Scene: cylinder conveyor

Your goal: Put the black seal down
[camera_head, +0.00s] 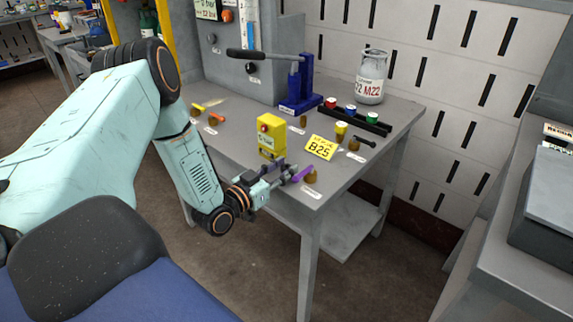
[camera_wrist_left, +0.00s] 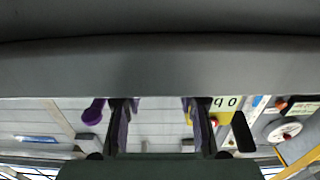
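My left gripper (camera_head: 283,174) is over the front edge of the grey table (camera_head: 225,142), below the yellow box. In the left wrist view its two dark fingers (camera_wrist_left: 160,125) stand apart, and I see nothing clearly held between them. A purple tool (camera_head: 304,173) shows just beyond the fingertips in the head view. A purple round end (camera_wrist_left: 93,112) shows outside the fingers in the wrist view. I cannot pick out a black seal for certain. A small black piece (camera_head: 365,141) lies at the table's right side. My right gripper is not in view.
Behind are a blue press (camera_head: 300,88), a black rack with coloured caps (camera_head: 357,118) and a white gas canister (camera_head: 371,78). Orange and yellow tools (camera_head: 208,112) lie at left.

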